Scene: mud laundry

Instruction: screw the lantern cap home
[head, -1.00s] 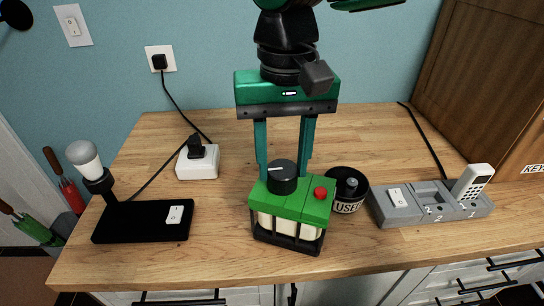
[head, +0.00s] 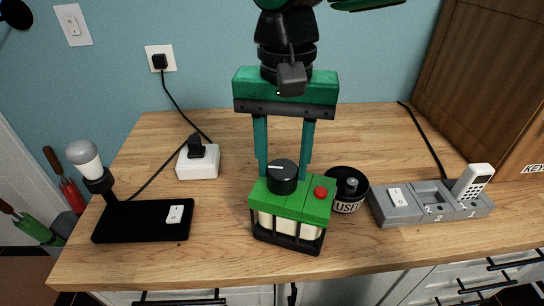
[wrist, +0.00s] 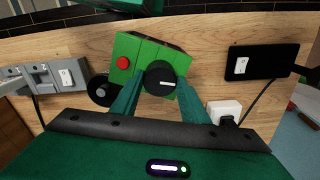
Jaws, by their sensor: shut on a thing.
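The lantern (head: 290,211) stands upright on the wooden counter, with a green top, pale panels and a black frame. Its round black cap (head: 283,177) sits on the left part of the green top, beside a red button (head: 320,192). My gripper (head: 283,173) reaches down from above and is shut on the cap. In the wrist view the two green fingers hold the cap (wrist: 161,80) from both sides, and a white mark shows on its face. The thread under the cap is hidden.
A black cup labelled USED (head: 349,202) stands close right of the lantern. A lamp on a black base (head: 142,222) and a white socket box (head: 198,164) are at left. The counter front is clear.

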